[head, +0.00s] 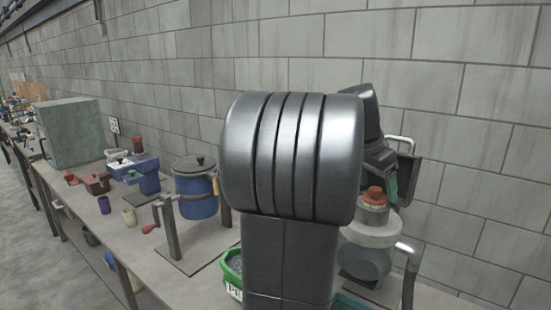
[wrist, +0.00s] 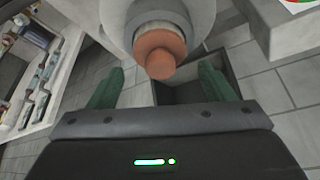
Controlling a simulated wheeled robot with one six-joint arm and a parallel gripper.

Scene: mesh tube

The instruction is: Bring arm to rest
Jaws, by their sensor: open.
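My gripper (wrist: 161,72) is open in the wrist view, with its two green fingers spread apart and nothing held between them. An orange-brown stopper (wrist: 160,52) on a pale round vessel shows just beyond the fingertips; I cannot tell its exact distance from them. In the head view my arm fills the middle, and part of my gripper shows behind it at the right, above the stopper (head: 374,196). The stopper tops a vessel with a pale collar (head: 369,233) and a greyish round body. Part of this vessel is hidden by my arm.
The long bench (head: 125,240) runs along a block wall. On it stand a blue lidded pot (head: 196,196), a metal stand with a red-handled crank (head: 170,225), a blue vise-like device (head: 148,175), small cups and a large grey-green box (head: 72,135). A green tub (head: 232,272) sits beside my arm.

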